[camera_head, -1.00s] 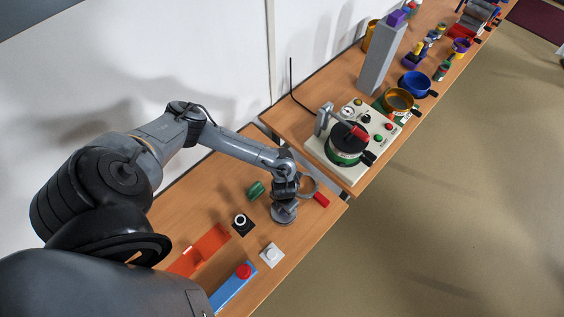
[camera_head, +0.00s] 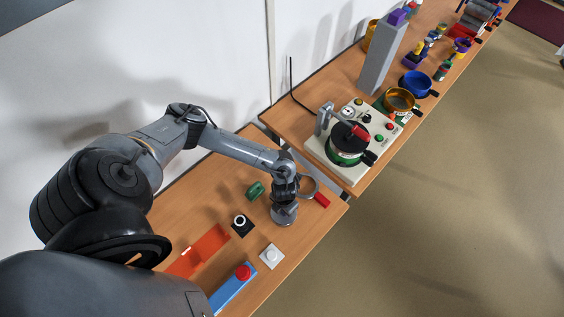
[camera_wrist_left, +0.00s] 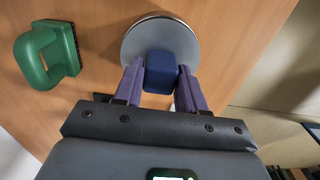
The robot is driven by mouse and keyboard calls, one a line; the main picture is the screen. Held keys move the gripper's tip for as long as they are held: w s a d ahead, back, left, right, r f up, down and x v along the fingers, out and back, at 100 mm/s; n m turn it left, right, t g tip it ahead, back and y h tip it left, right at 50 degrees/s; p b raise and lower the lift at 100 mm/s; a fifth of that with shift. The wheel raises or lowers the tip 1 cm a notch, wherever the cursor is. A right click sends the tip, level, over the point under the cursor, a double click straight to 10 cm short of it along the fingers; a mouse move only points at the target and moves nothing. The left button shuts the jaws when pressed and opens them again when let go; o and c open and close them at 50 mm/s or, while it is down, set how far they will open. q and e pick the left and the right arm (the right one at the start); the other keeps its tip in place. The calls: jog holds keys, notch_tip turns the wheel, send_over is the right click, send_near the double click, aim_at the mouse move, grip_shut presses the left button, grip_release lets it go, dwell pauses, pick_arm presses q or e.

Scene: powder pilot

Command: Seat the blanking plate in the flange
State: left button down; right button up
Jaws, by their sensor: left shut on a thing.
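The blanking plate appears to be the grey disc with a dark blue block grip (camera_wrist_left: 160,35) in the left wrist view. It shows in the head view as a grey round piece (camera_head: 284,216) at the right part of the near table. My left gripper (camera_wrist_left: 160,72) has its two purple fingers on either side of the blue grip and is shut on it. In the head view this gripper (camera_head: 285,203) points down just over the disc. Whether the flange lies under the disc is hidden, so I cannot tell if the plate is seated. My right gripper is out of view.
A green handled piece (camera_head: 255,190), a black square with a white ring (camera_head: 242,223), a white square piece (camera_head: 271,256), an orange tray (camera_head: 203,251) and a blue box with red button (camera_head: 232,289) lie nearby.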

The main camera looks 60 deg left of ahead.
pick_arm(q)
jog(key=shift+f, duration=0.2)
jog(key=c, duration=0.6)
grip_release()
jog(key=shift+c, duration=1.2)
jog(key=shift+r+p, duration=0.9)
jog(key=shift+r, duration=0.2)
jog(key=shift+r+p, duration=2.15)
jog(key=shift+r, duration=0.25)
